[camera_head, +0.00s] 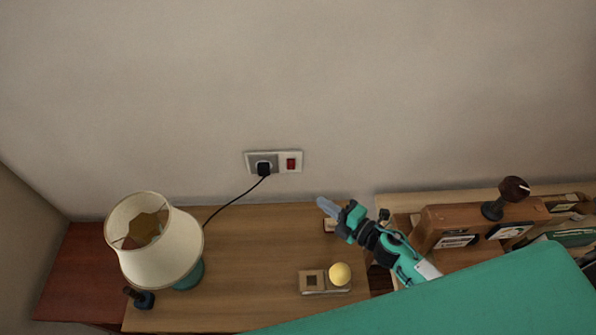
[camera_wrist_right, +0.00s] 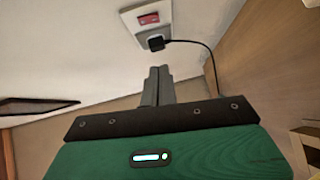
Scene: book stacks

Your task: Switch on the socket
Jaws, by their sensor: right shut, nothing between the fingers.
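The socket (camera_head: 274,162) is a pale plate on the wall above the wooden table. A black plug (camera_head: 264,168) sits in its left part, and a red switch (camera_head: 291,164) is in its right part. In the right wrist view the red switch (camera_wrist_right: 149,18) and black plug (camera_wrist_right: 157,43) show near the top, beyond the fingertips. My right gripper (camera_head: 321,202) is below and right of the socket, apart from it. In the wrist view the right gripper's fingers (camera_wrist_right: 159,72) are together and empty. I cannot tell the switch's position. My left gripper is not in view.
A lamp with a cream shade (camera_head: 155,240) stands at the left of the wooden table (camera_head: 250,270). A black cord (camera_head: 232,200) runs from the plug towards it. A block with a yellow ball (camera_head: 340,274) lies at the front. Wooden boxes (camera_head: 480,225) are at the right.

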